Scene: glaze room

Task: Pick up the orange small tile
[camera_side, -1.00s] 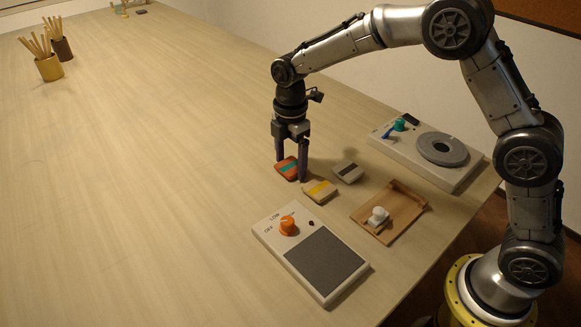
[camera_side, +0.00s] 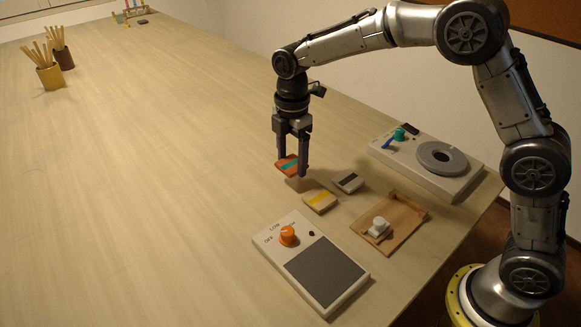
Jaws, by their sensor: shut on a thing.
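The orange small tile (camera_side: 286,165) has a teal stripe across it. My gripper (camera_side: 291,168) is shut on it and holds it just above the table, with a shadow on the wood below. The fingers hide part of the tile.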

